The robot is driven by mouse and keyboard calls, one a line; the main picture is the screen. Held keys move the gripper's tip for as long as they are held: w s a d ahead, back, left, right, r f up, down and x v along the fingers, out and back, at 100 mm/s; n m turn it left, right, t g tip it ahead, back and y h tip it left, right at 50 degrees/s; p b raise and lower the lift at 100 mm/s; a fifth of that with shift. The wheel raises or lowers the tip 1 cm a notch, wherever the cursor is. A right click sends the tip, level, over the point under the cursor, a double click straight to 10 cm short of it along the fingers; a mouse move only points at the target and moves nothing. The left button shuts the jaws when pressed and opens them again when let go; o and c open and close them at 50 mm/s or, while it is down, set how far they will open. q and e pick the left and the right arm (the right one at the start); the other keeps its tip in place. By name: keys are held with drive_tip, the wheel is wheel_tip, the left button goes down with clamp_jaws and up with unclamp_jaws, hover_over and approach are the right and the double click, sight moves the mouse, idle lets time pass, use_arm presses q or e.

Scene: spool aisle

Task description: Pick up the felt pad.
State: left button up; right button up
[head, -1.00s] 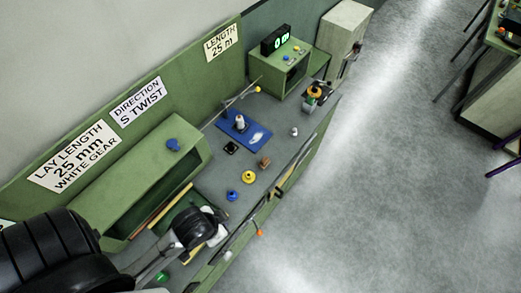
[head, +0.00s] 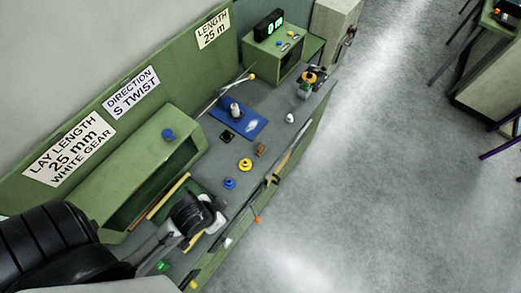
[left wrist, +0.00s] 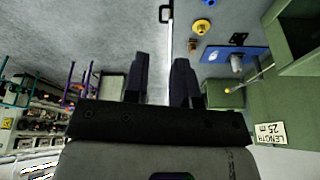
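I cannot tell for sure which thing is the felt pad. A small flat black square (head: 227,136) lies on the grey bench beside the blue mat; it also shows in the left wrist view (left wrist: 238,39). A small brown block (head: 261,149) lies nearer the bench's front edge, by a yellow flanged piece (head: 245,165). In the left wrist view my left gripper (left wrist: 160,78) has its two dark fingers apart, with nothing between them. In the head view my left arm is over the near end of the bench, its fingertips not clearly seen. My right gripper is not in view.
A blue mat (head: 255,127) carries a pale cone-shaped piece (head: 235,109). A blue knobbed piece (head: 229,183) and a white piece (head: 290,118) stand on the bench. A green shelf box (head: 140,170) runs along the back. Rods lie along the front edge; open floor is right.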

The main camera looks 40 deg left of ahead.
use_arm(q)
drive_tip(key=o, duration=0.7)
